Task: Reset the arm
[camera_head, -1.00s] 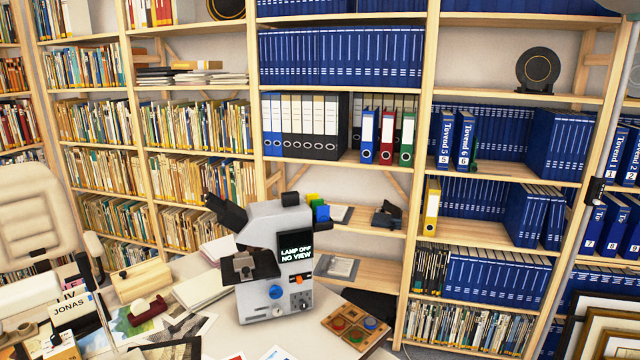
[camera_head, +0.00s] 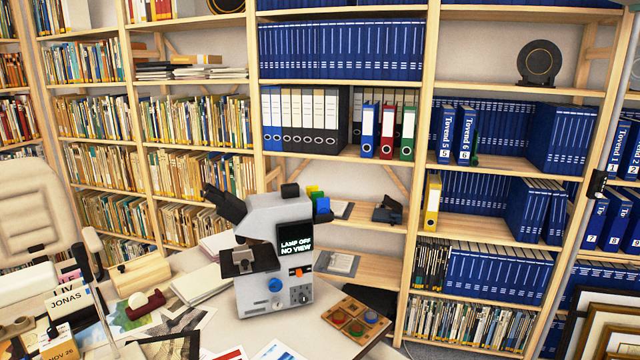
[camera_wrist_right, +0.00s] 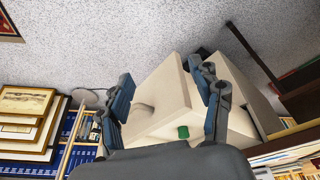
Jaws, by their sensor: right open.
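My right gripper (camera_wrist_right: 168,100) shows in the right wrist view, with its two blue-grey fingers spread wide apart. I see nothing held between them. Behind the fingers is a pale beige boxy form with a small green part; I cannot tell whether it is touched. No gripper shows in the head view, and my left gripper is in neither view.
A microscope (camera_head: 268,255) reading "LAMP OFF NO VIEW" stands on the cluttered desk. A wooden tray (camera_head: 345,330) with coloured pieces is beside it. Bookshelves fill the back. Framed prints (camera_head: 612,325) lean at lower right; frames (camera_wrist_right: 25,125) also show in the right wrist view.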

